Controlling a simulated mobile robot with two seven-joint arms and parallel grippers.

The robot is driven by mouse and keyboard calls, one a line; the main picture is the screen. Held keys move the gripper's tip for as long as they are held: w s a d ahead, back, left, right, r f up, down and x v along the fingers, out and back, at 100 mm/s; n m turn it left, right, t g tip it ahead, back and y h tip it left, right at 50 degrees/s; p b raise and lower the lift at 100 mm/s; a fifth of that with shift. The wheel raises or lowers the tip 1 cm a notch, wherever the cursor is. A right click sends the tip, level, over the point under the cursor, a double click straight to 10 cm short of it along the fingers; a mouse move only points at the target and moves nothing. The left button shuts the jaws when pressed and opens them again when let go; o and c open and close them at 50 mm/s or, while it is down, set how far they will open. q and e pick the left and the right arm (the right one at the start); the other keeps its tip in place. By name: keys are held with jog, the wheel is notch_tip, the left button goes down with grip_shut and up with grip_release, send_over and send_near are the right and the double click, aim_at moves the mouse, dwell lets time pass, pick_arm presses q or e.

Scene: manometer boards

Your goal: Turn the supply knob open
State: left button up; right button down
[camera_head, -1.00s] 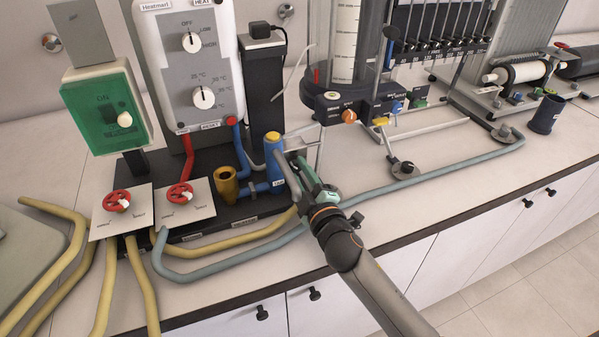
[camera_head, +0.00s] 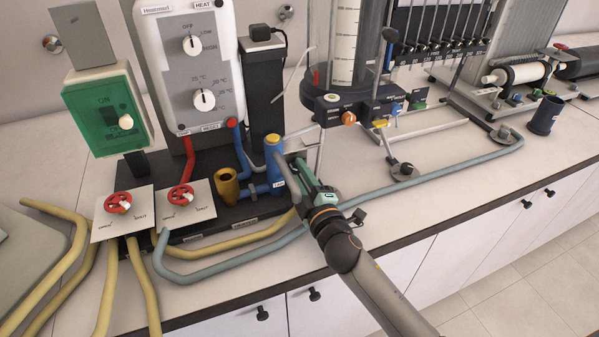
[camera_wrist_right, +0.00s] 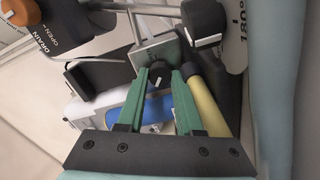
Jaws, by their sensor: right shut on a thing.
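My right gripper (camera_head: 288,163) reaches in from the lower right, beside the blue upright pipe (camera_head: 275,170) with a yellow cap. In the right wrist view its two green fingers (camera_wrist_right: 160,76) close on a small black knob (camera_wrist_right: 159,72) in front of a grey metal plate (camera_wrist_right: 152,50). I take this for the supply knob; no label on it is readable. In the head view the knob is hidden by the gripper. My left gripper is not in view.
Red hand valves (camera_head: 118,202) and (camera_head: 181,195) sit on white plates at left. A brass cup (camera_head: 226,186) is near the blue pipe. An orange knob (camera_head: 348,118) is on the cylinder's base.

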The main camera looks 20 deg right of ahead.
jog(key=n+p, duration=0.1)
jog(key=n, duration=0.4)
dwell(0.5)
jog(key=c, duration=0.6)
grip_release()
jog(key=shift+o, duration=0.2)
jog(key=shift+s, duration=0.1)
jog(key=s+b, duration=0.1)
jog(key=s, duration=0.9)
jog(key=shift+s+d+f, duration=0.1)
jog(key=shift+s+d, duration=0.05)
jog(key=shift+s, duration=1)
